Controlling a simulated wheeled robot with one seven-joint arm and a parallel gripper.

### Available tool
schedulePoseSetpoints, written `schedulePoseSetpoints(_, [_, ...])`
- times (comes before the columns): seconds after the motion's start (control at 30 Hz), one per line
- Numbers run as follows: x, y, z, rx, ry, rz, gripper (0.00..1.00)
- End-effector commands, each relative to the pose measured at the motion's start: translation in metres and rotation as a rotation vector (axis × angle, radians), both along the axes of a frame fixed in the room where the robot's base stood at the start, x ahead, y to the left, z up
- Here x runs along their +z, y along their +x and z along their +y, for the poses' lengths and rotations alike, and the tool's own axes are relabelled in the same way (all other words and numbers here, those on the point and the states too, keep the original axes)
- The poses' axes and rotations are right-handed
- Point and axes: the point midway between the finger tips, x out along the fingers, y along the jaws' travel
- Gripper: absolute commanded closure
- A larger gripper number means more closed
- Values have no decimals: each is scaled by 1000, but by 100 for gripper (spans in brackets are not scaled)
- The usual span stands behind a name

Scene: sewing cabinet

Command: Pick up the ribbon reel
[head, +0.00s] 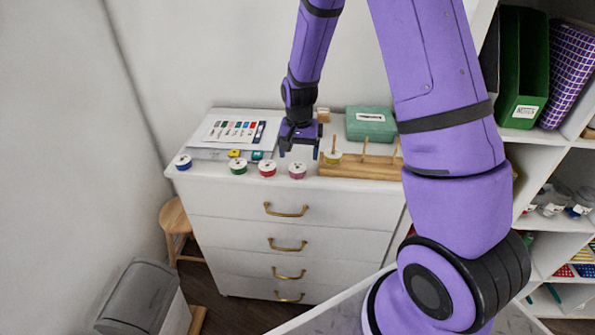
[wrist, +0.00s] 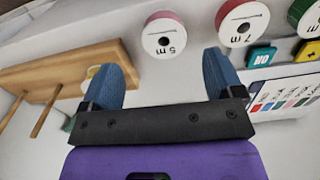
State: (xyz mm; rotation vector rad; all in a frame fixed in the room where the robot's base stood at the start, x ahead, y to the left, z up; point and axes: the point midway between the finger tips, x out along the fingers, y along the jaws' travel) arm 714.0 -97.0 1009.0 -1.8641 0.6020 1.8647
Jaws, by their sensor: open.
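Several white ribbon reels with coloured rims lie on the white cabinet top (head: 215,178). A pink reel (head: 297,170) is at the front edge, beside a red reel (head: 267,169), a green reel (head: 238,167) and, further left, a blue reel (head: 183,162). My gripper (head: 299,153) is open and empty, pointing down just behind the pink reel. In the wrist view the pink reel (wrist: 164,35), marked 5 m, lies beyond the gap between my blue fingertips (wrist: 164,64), apart from them. The red reel (wrist: 242,22), marked 7 m, and part of the green reel (wrist: 308,18) also show there.
A wooden peg rack (head: 362,170) with a yellow reel (head: 332,158) stands right of my gripper. A green box (head: 371,124) is behind it. Shelves (head: 528,136) stand right.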

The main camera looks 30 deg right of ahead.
Motion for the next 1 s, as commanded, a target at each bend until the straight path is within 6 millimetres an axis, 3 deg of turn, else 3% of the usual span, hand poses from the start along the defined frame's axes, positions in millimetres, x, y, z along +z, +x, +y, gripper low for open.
schedulePoseSetpoints(0.27, [-19,0,1,1,1,2,14])
schedulePoseSetpoints(0.6, [-60,3,3,0,0,2,14])
schedulePoseSetpoints(0.9, [-63,4,3,0,0,-1,14])
schedulePoseSetpoints(1.0, [-63,4,3,0,1,-1,37])
